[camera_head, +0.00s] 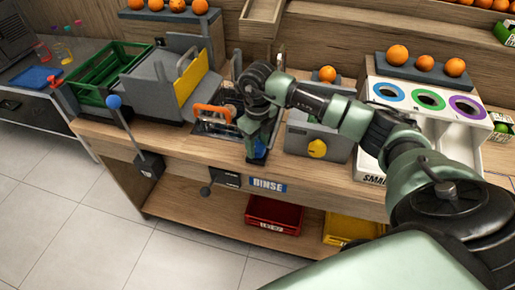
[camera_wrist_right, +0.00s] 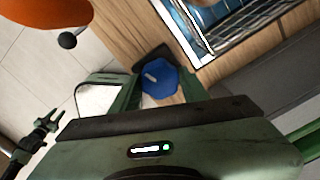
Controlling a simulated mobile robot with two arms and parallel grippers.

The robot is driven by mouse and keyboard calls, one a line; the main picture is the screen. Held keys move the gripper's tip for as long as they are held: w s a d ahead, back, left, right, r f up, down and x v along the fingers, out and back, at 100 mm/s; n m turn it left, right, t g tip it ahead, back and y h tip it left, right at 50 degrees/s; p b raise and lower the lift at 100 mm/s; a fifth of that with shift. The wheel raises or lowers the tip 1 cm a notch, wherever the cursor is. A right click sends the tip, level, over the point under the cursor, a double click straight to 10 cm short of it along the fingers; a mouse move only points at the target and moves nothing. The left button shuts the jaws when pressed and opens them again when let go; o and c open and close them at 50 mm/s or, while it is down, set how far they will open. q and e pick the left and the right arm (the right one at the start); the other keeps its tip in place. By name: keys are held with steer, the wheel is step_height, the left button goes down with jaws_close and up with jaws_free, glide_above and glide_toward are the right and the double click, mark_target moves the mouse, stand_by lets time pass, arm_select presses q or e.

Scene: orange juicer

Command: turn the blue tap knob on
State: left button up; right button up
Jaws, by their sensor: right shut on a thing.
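The blue tap knob (camera_wrist_right: 159,81) has a pale bar mark on its face and sits between my right gripper's fingers in the wrist view. In the head view only a bit of the blue knob (camera_head: 262,149) shows beside the fingers. My right gripper (camera_head: 257,150) points down at the front of the wooden counter, by the sink. It is shut on the knob; its green fingers (camera_wrist_right: 157,90) show on both sides of it in the wrist view. My left gripper does not show in the head view.
An orange handle (camera_head: 212,112) stands just left of my gripper, by the sink. A grey box with a yellow knob (camera_head: 317,149) is close on the right. A blue-ball lever (camera_head: 114,102) rises at the counter's left front. A RINSE label (camera_head: 268,186) is below.

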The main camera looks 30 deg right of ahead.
steer(key=n+b, duration=0.2)
steer(key=n, duration=0.1)
steer(key=shift+f+n+b, duration=0.15)
steer(key=shift+n+b, duration=0.25)
steer(key=n+b, duration=0.2)
steer(key=n, duration=0.1)
steer(key=shift+n, duration=0.3)
steer(key=n+b, duration=0.2)
steer(key=n, duration=0.1)
steer(key=shift+n, duration=0.3)
steer(key=shift+r+n+b, duration=0.2)
steer(key=shift+n+b, duration=0.8)
steer(key=shift+n, duration=0.5)
steer(key=o, duration=1.4)
